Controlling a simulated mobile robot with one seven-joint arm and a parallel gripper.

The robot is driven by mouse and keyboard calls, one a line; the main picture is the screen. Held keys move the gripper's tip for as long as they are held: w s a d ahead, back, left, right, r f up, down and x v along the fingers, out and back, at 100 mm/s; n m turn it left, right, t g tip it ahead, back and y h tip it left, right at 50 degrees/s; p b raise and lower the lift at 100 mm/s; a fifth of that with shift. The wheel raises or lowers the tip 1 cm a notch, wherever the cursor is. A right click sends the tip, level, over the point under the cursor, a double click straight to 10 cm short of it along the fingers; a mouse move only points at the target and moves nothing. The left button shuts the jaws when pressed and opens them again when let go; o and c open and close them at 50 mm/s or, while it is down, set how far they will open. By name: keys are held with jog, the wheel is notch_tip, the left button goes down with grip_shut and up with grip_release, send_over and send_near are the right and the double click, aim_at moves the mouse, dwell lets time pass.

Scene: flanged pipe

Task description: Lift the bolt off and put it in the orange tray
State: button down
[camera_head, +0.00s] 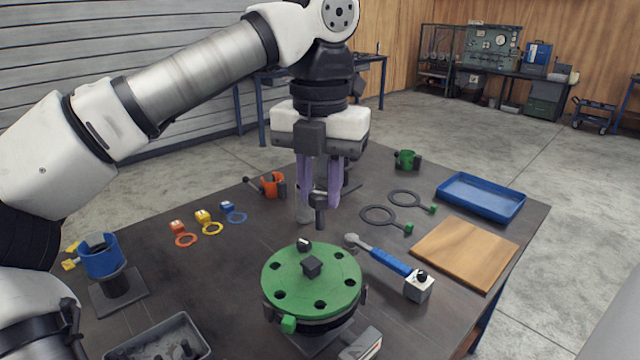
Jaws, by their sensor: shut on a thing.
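My gripper (320,190) points down above the far side of the green flange (335,290), with its purple fingers shut on a dark bolt (320,215). The bolt hangs upright, clear of the flange, its upper part partly hidden by the fingers. The round flange has several dark holes, a dark square block (312,266) at its centre and a small dark piece (304,244) at its far rim. No orange tray shows; a blue tray (480,196) lies at the far right and a grey tray (160,340) at the front left.
A blue-handled wrench (388,262) lies right of the flange, beside a wooden board (465,252). Black rings (379,216) and small coloured tags lie around. A blue cup on a stand (102,258) is left.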

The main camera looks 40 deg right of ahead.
aim_at(319, 193)
jog(key=shift+r+p, duration=2.2)
jog(key=shift+r, duration=0.3)
jog(key=shift+f, duration=0.1)
